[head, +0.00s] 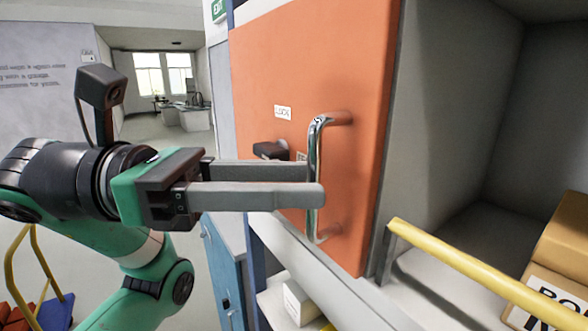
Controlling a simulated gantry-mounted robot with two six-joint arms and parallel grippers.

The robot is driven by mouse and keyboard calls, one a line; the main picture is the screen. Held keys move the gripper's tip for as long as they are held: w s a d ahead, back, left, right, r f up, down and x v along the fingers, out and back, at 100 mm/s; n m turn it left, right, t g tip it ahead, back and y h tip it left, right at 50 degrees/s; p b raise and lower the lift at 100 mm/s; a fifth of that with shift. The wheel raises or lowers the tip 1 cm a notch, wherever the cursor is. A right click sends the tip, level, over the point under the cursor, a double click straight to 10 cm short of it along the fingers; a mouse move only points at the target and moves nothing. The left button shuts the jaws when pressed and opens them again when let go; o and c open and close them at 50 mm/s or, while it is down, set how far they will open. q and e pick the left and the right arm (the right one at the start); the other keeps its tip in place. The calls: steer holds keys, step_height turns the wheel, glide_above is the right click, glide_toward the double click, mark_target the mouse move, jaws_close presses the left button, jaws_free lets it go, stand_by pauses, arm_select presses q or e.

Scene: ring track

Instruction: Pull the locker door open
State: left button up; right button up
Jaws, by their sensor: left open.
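The orange locker door (270,75) fills the middle of the head view, with the grey interior of a compartment (460,110) visible to its right. A chrome vertical bar handle (315,150) stands out from the door. My left gripper (315,182) comes in from the left at the handle's mid height. Its two grey fingers are apart, one in front of the handle and one behind or beside it, so the bar appears between them. Whether a finger touches the bar cannot be told. My right gripper is not in view.
A black latch piece (270,150) sits on the door left of the handle. A yellow rail (470,268) and cardboard boxes (562,250) are at the lower right. A blue cabinet (226,265) and a shelf with a white box (300,302) are below.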

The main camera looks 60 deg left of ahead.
arm_select(q)
steer(key=shift+w+d, duration=0.2)
steer(key=shift+w, duration=0.1)
jaws_close()
stand_by(1.3)
